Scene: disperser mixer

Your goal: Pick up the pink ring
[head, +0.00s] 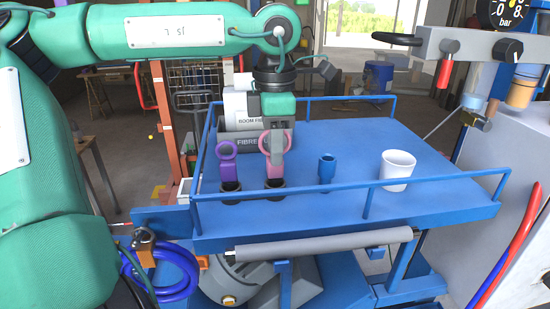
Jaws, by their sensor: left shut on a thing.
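The pink ring (275,172) stands upright on the blue table, its loop at the top and its lower end at a dark round base. My left gripper (278,149) reaches down from above and is shut on the pink ring's loop, hiding part of it. I cannot tell whether the ring's lower end is still seated in the base. My right gripper is not in view.
A purple ring (228,172) stands just left of the pink one. A small blue holder (327,168) and a white cup (397,165) stand to the right. Grey labelled boxes (240,110) are behind. Blue rails (440,180) edge the blue table (440,154).

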